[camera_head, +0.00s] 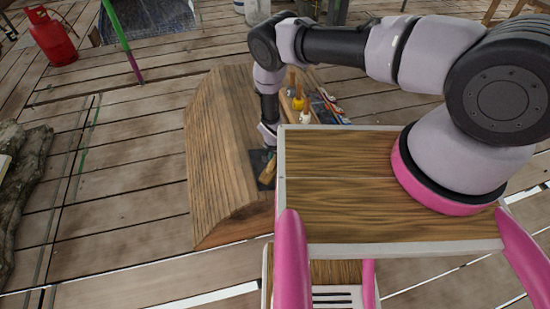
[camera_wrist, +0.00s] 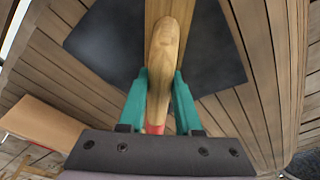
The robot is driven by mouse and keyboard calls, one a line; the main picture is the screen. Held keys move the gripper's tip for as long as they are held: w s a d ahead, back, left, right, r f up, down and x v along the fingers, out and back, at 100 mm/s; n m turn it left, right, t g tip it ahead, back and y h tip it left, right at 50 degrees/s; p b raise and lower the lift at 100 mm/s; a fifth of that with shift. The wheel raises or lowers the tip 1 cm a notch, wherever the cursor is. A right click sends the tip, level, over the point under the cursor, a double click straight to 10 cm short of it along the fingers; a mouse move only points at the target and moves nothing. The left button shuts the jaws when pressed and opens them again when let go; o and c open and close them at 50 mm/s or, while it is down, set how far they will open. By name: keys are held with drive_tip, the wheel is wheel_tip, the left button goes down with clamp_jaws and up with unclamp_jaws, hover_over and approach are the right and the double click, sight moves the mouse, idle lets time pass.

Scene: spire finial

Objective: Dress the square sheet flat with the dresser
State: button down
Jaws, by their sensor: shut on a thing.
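The dresser (camera_wrist: 165,45) is a pale wooden tool with a rounded handle. My gripper (camera_wrist: 160,95) has teal fingers shut on it from both sides. The square sheet (camera_wrist: 215,52) is dark grey and lies under the dresser, showing to its left and right. The dresser hides the sheet's middle, so I cannot tell if they touch. In the head view the sheet (camera_head: 257,160) is a small dark patch on the right side of the ridged wooden block (camera_head: 215,150), partly hidden by my body. The dresser (camera_head: 267,173) shows over it.
Several tools, one with a yellow part (camera_head: 299,104), lie behind the sheet beside the wooden block. A red gas cylinder (camera_head: 50,38) and a slanted green pole (camera_head: 118,30) stand at the back left. The plank floor (camera_head: 130,180) left of the block is clear.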

drive_tip(key=shift+d+r, duration=0.1)
drive_tip(key=shift+r, duration=2)
